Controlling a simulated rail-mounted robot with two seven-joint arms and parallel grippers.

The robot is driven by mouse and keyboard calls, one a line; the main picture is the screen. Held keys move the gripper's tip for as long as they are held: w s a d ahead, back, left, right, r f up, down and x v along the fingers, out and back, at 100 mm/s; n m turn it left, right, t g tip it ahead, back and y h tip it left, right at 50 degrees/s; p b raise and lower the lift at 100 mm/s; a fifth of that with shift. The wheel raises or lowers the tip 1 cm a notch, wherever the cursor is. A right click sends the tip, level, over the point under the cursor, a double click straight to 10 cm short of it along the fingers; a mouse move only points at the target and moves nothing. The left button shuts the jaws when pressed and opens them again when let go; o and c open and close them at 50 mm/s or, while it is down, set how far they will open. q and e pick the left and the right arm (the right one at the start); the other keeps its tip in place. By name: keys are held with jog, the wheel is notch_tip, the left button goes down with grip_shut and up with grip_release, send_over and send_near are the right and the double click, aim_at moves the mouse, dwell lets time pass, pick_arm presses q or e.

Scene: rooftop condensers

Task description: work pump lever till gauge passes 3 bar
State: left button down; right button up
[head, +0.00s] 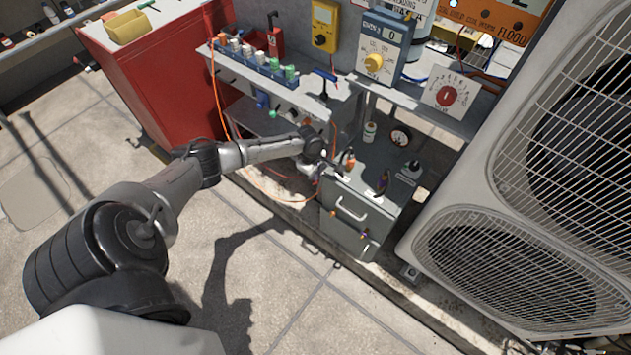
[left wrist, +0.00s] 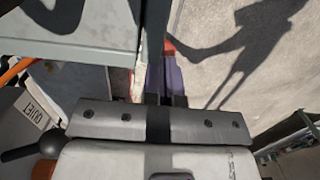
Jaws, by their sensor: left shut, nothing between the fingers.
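My left gripper (head: 318,174) is at the left side of the grey drawer cabinet, small and partly hidden by its own wrist. In the left wrist view its fingers (left wrist: 166,98) are together, with nothing visibly held. A purple and red piece (left wrist: 173,76) shows just beyond them; I cannot tell whether it touches them. A black handle with an orange-brown part (left wrist: 22,154) lies left of the gripper body. I cannot tell whether it is the pump lever. My right gripper is out of view.
The grey cabinet (head: 348,213) stands under a shelf of bottles and meters. A red cabinet (head: 153,75) is at left; large condenser units (head: 525,262) crowd the right. An orange cable (head: 217,85) hangs near my forearm. The paved floor in front is clear.

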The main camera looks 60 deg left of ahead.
pick_arm(q)
jog(key=shift+f+b, duration=0.8)
jog(key=shift+f, duration=1.45)
jog(key=a+p, duration=0.1)
jog(key=s+a+r+p, duration=0.1)
jog(key=shift+a, duration=0.4)
